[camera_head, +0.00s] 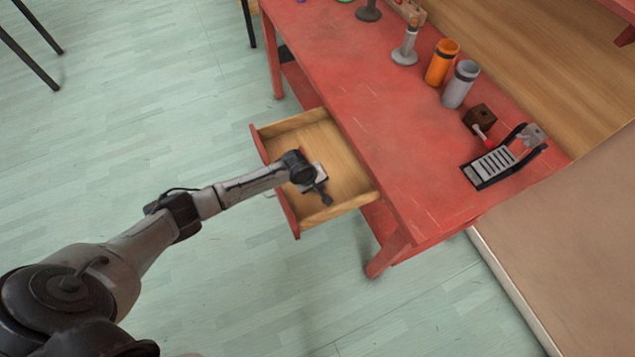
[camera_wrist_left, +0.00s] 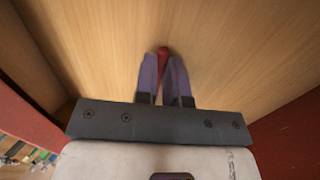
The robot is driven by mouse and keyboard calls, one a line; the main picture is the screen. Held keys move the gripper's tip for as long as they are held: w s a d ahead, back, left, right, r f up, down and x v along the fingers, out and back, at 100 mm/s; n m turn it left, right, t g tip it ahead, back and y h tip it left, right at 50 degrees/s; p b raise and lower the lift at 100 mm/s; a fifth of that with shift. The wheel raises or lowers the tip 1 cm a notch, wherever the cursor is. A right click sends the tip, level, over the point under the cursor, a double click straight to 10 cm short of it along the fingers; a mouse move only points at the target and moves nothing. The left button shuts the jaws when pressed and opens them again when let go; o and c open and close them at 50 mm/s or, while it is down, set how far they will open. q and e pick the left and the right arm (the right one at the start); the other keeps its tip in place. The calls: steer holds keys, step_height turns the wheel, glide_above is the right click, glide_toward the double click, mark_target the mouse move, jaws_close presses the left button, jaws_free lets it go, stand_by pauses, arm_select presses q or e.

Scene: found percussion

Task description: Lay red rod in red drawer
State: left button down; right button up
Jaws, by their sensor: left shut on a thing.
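The red drawer (camera_head: 345,165) is pulled out of the red table. It has a red front and a bare pale wood inside. My left gripper (camera_head: 322,194) is over the drawer's inside, pointing down. In the left wrist view its two fingers (camera_wrist_left: 165,78) are shut on the red rod (camera_wrist_left: 163,54), whose end shows between the fingertips against the wood floor. I cannot tell whether the rod touches that floor. In the head view the rod is hidden by the gripper. My right gripper is not in view.
On the red tabletop (camera_head: 385,140) stand an orange cylinder (camera_head: 442,63), a grey cylinder (camera_head: 460,84), a grey stand (camera_head: 405,50), a dark block (camera_head: 480,118) and a black rack with grey bars (camera_head: 492,164). The tabletop beside the drawer is clear. Drawer walls surround the gripper.

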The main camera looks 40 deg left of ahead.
arm_select(q)
steer(key=shift+s+f, duration=0.1)
steer(key=shift+f, duration=0.1)
steer(key=c, duration=1.2)
jaws_free()
steer(key=shift+a+f, duration=0.1)
steer(key=shift+f, duration=0.05)
steer(key=shift+o, duration=0.4)
steer(key=shift+s+f, duration=0.1)
steer(key=shift+s+a+r, duration=0.1)
steer(key=shift+r, duration=0.3)
steer(key=p+v, duration=0.4)
steer(key=v, duration=0.9)
steer(key=shift+w+d+r, duration=0.2)
steer(key=shift+w+r, duration=0.05)
steer(key=shift+r, duration=0.3)
